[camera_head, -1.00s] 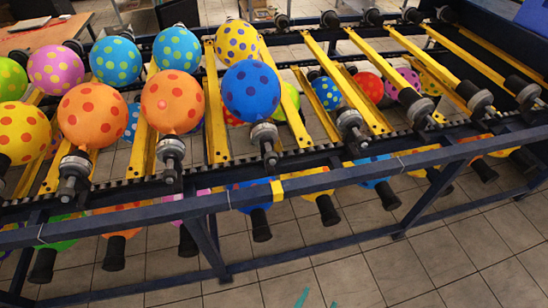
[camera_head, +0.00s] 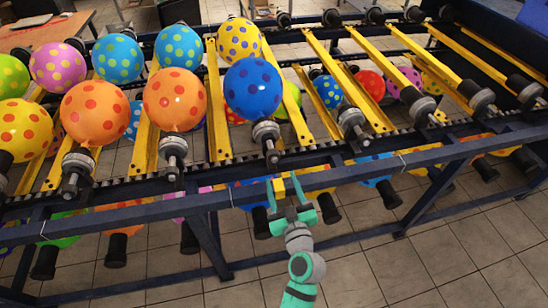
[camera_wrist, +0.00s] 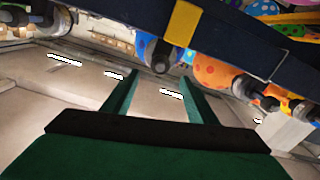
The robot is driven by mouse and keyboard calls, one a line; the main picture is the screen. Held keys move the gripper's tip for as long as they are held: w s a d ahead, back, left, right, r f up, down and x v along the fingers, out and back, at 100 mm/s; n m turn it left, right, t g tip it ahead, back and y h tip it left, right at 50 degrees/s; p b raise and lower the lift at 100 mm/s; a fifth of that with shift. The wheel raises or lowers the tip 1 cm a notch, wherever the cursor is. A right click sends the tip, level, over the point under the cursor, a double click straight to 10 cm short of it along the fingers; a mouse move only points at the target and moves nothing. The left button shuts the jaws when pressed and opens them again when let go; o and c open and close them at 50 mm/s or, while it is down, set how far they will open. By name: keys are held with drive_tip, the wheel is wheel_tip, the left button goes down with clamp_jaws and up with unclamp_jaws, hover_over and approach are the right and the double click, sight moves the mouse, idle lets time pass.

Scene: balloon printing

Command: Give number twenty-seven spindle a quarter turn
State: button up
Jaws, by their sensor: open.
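My gripper (camera_head: 284,184) is open and empty, with two teal fingers pointing up at the machine's front blue rail (camera_head: 340,173). It also shows in the wrist view (camera_wrist: 160,82), its fingers apart below that rail (camera_wrist: 235,50). Grey-and-black spindles line the machine. One spindle (camera_head: 267,138) bears a blue dotted balloon (camera_head: 252,88) above and behind the gripper. An empty spindle (camera_head: 353,122) sits to its right. A black spindle end (camera_wrist: 161,57) shows beyond the fingertips in the wrist view. I cannot read any numbers, so which spindle is twenty-seven cannot be told.
A yellow band (camera_head: 279,189) marks the front rail beside the fingers. Orange balloons (camera_head: 174,99) sit on spindles to the left. Lower spindles (camera_head: 328,208) hang below the rail close to the gripper. The tiled floor (camera_head: 420,275) in front is open, apart from the frame's legs.

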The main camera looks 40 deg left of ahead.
sight(275, 161)
drive_tip(key=x, duration=1.1)
drive_tip(key=shift+s, duration=0.1)
drive_tip(key=shift+c, duration=0.7)
drive_tip(key=c, duration=0.9)
